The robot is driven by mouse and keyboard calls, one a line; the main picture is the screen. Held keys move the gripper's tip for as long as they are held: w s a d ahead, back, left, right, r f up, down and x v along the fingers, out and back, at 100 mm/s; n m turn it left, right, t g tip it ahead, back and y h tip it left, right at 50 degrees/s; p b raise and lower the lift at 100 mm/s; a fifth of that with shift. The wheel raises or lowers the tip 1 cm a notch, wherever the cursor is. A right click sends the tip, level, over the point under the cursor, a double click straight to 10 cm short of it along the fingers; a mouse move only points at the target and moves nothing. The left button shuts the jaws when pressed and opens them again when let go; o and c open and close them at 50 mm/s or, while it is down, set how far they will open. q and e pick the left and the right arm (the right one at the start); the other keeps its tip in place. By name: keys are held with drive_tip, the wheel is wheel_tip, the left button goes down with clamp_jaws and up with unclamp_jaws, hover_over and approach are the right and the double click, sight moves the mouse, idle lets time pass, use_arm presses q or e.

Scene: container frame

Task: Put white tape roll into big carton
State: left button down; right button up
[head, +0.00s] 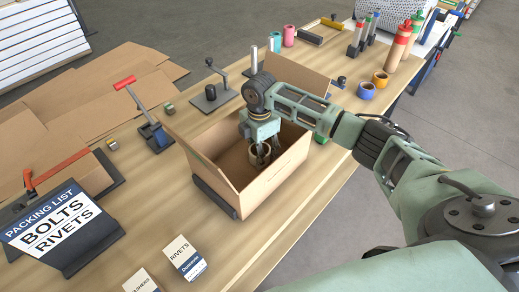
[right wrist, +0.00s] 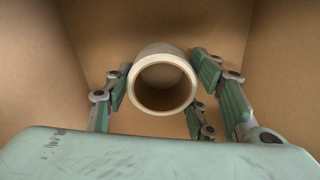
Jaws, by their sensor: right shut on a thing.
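The white tape roll (head: 259,156) is between the fingers of my right gripper (head: 264,152), inside the open big carton (head: 275,187). In the right wrist view the roll (right wrist: 160,53) shows as a cream ring with its hole toward the camera. The fingers of my right gripper (right wrist: 161,88) close on it from both sides. The brown carton walls (right wrist: 100,30) surround it. I cannot tell whether the roll touches the carton floor. My left gripper is not in view.
The carton's raised flap (head: 298,75) stands behind my right wrist. Flat cardboard (head: 90,95) covers the back left.

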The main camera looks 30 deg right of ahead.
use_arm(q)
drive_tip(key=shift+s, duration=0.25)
use_arm(e)
drive_tip(key=o, duration=1.2)
drive_tip(key=shift+f, duration=0.1)
drive_tip(key=shift+c, duration=0.2)
use_arm(q)
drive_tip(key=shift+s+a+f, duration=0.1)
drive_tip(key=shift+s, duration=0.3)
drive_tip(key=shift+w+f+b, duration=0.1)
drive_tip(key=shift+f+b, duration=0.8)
drive_tip(key=shift+b, duration=0.05)
use_arm(e)
wheel_tip(320, 180, up, 12)
drive_tip(key=shift+r, duration=0.2)
